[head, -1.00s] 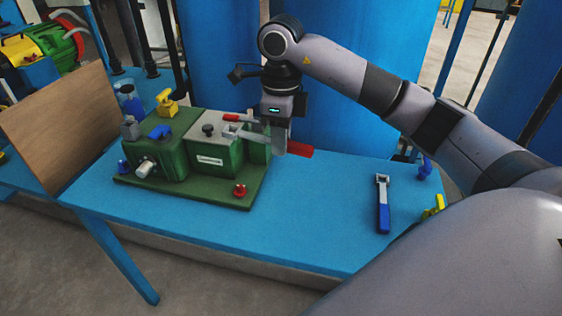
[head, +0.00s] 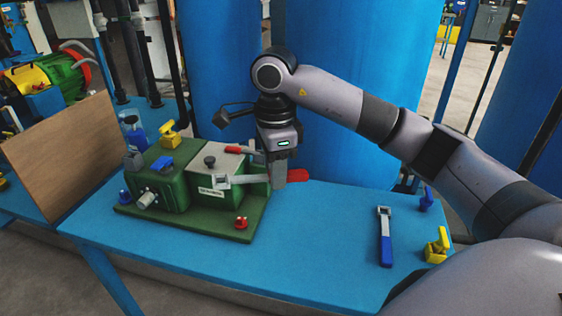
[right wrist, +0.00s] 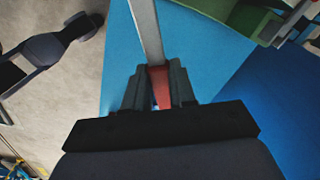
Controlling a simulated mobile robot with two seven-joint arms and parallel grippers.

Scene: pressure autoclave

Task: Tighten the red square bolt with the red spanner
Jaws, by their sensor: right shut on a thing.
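The red square bolt (head: 241,222) stands on the front right corner of the machine's green base plate. My right gripper (head: 279,172) is shut on the red spanner (head: 298,175), just right of the green machine. The spanner's red handle sticks out to the right of the fingers. Its grey shank and open head (head: 224,181) point left, in front of the machine's upper part and above the bolt, apart from it. In the right wrist view, the red handle (right wrist: 160,86) is between the fingers, with the grey shank (right wrist: 146,30) running up. My left gripper is not in view.
The green machine (head: 172,189) has a red-handled lever (head: 233,149) on top. A blue bolt (head: 125,197) is on its left front corner. A wooden board (head: 60,155) stands left. The table's front middle is clear.

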